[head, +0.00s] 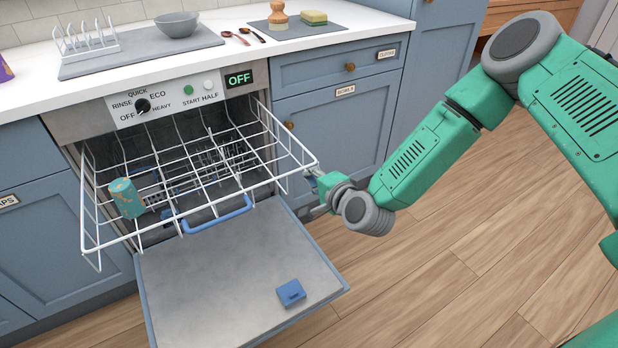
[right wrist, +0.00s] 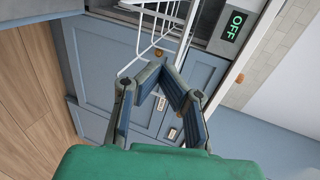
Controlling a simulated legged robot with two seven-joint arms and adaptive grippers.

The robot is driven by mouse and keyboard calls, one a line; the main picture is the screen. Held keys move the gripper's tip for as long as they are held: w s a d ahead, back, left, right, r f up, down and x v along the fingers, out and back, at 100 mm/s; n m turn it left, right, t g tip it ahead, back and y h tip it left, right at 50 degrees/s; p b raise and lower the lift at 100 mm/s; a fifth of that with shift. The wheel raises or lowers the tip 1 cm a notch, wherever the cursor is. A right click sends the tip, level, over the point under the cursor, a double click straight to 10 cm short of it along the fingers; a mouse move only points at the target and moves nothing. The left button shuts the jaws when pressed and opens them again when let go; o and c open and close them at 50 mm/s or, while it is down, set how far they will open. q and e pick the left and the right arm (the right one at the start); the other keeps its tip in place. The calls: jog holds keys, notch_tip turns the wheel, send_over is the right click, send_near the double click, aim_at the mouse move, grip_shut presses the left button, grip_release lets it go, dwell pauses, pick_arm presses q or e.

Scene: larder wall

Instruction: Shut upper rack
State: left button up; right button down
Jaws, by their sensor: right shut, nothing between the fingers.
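The white wire upper rack (head: 270,183) is pulled out of the dishwasher over the lowered door (head: 230,270). A teal patterned cup (head: 126,198) stands at its left side. A blue handle (head: 218,217) shows below the rack's front edge; I cannot tell which rack it belongs to. My right gripper (head: 313,180) is at the rack's front right corner, partly hidden by its own wrist. In the right wrist view its fingers (right wrist: 163,68) are shut and empty, close to the rack's white wires (right wrist: 152,45); contact is unclear. My left gripper is out of view.
A blue detergent compartment lid (head: 291,292) is on the open door. The control panel (head: 165,103) and a display reading OFF (head: 239,78) are above the opening. Blue cabinets (head: 335,120) flank the dishwasher. The wooden floor (head: 440,260) at right is clear apart from my arm.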

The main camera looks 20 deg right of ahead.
jog(key=shift+w, duration=0.35)
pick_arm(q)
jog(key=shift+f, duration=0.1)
